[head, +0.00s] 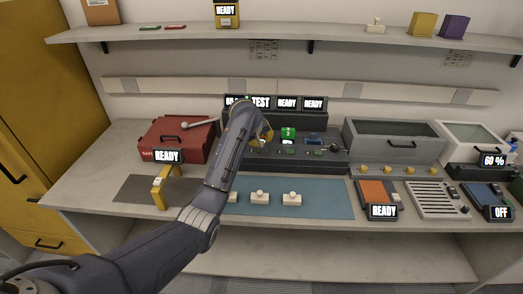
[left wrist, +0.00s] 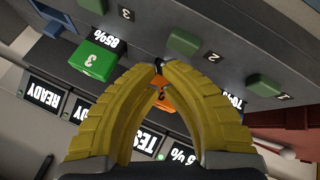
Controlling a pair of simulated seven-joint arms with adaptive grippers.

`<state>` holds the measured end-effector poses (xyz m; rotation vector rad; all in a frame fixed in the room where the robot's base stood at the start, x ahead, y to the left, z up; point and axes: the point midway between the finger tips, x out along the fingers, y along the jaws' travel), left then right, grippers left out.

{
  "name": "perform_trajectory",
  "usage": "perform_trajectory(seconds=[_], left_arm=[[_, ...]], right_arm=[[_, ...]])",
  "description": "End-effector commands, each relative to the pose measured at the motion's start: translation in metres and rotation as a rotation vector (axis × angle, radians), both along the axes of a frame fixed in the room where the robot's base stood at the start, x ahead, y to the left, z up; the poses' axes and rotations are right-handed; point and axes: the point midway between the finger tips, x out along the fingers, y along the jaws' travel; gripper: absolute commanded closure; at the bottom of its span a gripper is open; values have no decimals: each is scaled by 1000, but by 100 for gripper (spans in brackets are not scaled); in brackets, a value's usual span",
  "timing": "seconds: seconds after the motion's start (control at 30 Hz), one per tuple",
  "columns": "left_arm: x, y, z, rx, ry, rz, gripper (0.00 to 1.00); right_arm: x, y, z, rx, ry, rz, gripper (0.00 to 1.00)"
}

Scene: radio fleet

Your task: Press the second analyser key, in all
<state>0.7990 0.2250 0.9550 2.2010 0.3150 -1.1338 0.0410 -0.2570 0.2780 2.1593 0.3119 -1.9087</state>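The analyser (head: 300,118) is a dark bench unit with several displays along its top; the second (head: 261,102) reads TEST. Green keys sit along its front. In the left wrist view, key 2 (left wrist: 185,43) and key 1 (left wrist: 265,86) show beside their numbers. A green block (left wrist: 93,60) marked 85% stands by key 3. An orange block (left wrist: 163,93) shows between my fingers. My left gripper (left wrist: 159,66) has its yellow fingertips together close to key 2; I cannot tell whether they touch it. The head view shows this gripper (head: 265,137) at the analyser's front. My right gripper is out of view.
A red case (head: 178,140) and a yellow stand (head: 160,188) are at left. A blue mat (head: 320,205) with several white pieces lies in front. A grey bin (head: 392,140) and other devices fill the right. A shelf (head: 300,35) runs above.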

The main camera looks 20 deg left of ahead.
Motion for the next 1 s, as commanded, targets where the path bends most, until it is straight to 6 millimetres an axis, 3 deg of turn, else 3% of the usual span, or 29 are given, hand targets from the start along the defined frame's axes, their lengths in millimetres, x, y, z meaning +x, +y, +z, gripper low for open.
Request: perform_trajectory(seconds=[0.5, 1.0], left_arm=[[0, -1, 42, -2, -3, 0, 100], [0, 0, 48, -1, -1, 0, 100]], right_arm=[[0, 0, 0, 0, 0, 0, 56], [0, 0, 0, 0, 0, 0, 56]])
